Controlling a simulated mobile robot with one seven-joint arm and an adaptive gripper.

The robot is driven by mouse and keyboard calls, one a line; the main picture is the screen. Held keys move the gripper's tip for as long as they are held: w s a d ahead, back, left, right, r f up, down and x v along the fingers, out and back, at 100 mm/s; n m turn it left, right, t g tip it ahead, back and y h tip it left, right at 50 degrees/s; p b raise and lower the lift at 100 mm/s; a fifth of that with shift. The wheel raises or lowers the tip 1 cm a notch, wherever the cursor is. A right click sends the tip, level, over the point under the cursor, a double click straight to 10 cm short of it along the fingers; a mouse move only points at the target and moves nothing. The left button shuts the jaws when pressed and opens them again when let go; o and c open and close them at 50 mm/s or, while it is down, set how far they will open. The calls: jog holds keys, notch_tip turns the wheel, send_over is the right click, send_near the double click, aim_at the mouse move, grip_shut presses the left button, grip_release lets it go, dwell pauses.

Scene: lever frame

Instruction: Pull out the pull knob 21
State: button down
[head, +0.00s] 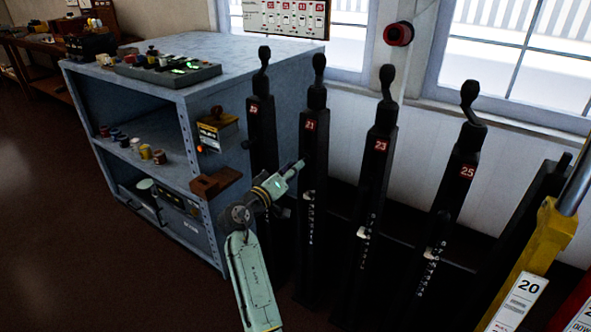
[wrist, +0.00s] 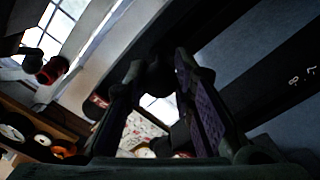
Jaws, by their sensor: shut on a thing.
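The black lever post with the red 21 plate (head: 310,125) stands among the dark levers in the head view. My gripper (head: 300,163) reaches the left side of this post, below the plate. In the wrist view my gripper (wrist: 157,82) has its two fingers on either side of a dark rounded piece, which I take as pull knob 21 (wrist: 157,73). The gripper is shut on it. The knob is hidden by the gripper in the head view, and its outline is dark in the wrist view.
Lever posts with plates 23 (head: 380,146) and 25 (head: 467,172) stand close on the right, and another post (head: 260,130) on the left. A grey metal shelf (head: 190,98) is left of my arm. A yellow lever (head: 545,235) is far right.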

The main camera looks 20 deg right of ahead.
jog(key=c, duration=1.3)
grip_release()
jog(key=shift+s+a, duration=0.1)
jog(key=shift+a, duration=0.05)
jog(key=shift+c, duration=0.2)
jog(key=v, duration=1.2)
